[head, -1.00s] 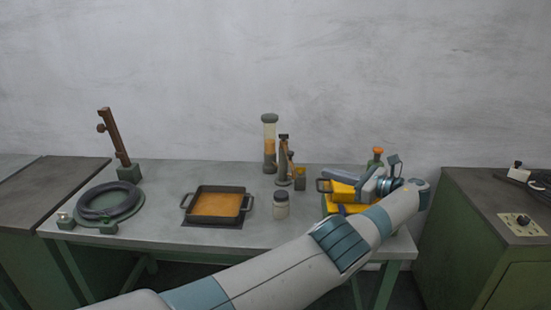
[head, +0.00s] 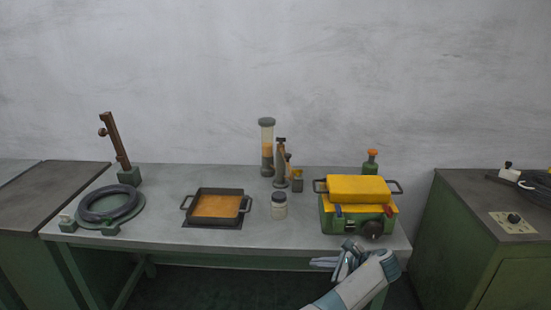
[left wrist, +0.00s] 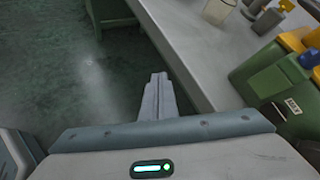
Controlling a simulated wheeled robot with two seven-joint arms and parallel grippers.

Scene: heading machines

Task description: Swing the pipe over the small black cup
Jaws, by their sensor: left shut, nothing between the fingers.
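In the head view, a clear cylinder with amber contents and a dark cap (head: 267,150) stands at the back of the table. My left gripper (head: 322,262) is below the table's front edge, well away from these, shut and empty. Its closed fingers show in the left wrist view (left wrist: 158,88) over the floor, beside the table edge. My right gripper is out of view.
A green box with a yellow top (head: 358,205) stands at the table's right, with a green bottle (head: 371,163) behind. Cabinets flank both sides.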

